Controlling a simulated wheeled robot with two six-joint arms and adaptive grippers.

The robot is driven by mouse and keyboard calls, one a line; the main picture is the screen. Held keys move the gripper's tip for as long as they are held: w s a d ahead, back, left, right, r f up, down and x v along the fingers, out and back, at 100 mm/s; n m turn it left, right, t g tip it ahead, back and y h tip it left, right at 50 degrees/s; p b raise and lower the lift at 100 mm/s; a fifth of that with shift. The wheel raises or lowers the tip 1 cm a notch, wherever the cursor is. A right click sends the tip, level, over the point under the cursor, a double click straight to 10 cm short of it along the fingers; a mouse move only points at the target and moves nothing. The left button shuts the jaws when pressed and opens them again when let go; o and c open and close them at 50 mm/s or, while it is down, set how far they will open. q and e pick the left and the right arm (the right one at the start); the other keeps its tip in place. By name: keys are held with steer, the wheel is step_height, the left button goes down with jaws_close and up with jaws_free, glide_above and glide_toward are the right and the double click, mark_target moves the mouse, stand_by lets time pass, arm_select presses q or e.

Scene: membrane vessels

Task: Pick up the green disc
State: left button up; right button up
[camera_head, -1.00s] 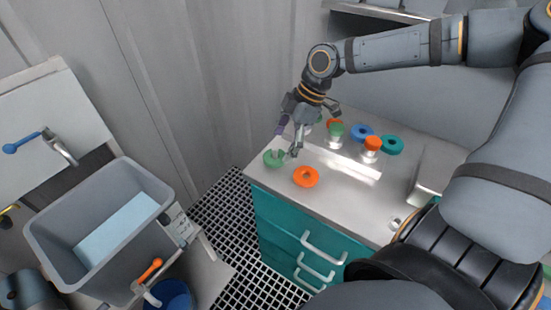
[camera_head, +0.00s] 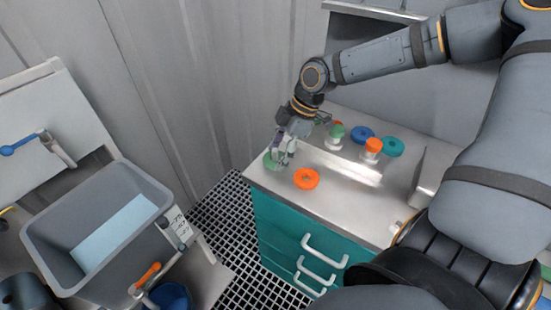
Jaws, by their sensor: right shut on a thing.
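The green disc (camera_head: 269,162) lies at the left edge of the steel counter, partly hidden by my right gripper. My right gripper (camera_head: 284,160) points down at the disc, with its fingers closed on the disc's right part. The disc appears to be still at counter height. My left gripper is not in the view.
An orange ring (camera_head: 307,179) lies close to the right of the green disc. Behind are a green-capped vessel (camera_head: 336,134), an orange-capped vessel (camera_head: 372,150), a blue ring (camera_head: 361,134) and a teal ring (camera_head: 392,147). A grey sink (camera_head: 100,225) stands left, across a gap.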

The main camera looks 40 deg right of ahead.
mark_target(279, 157)
step_height(279, 157, up, 10)
steer(key=p, duration=0.1)
steer(key=shift+p, duration=0.35)
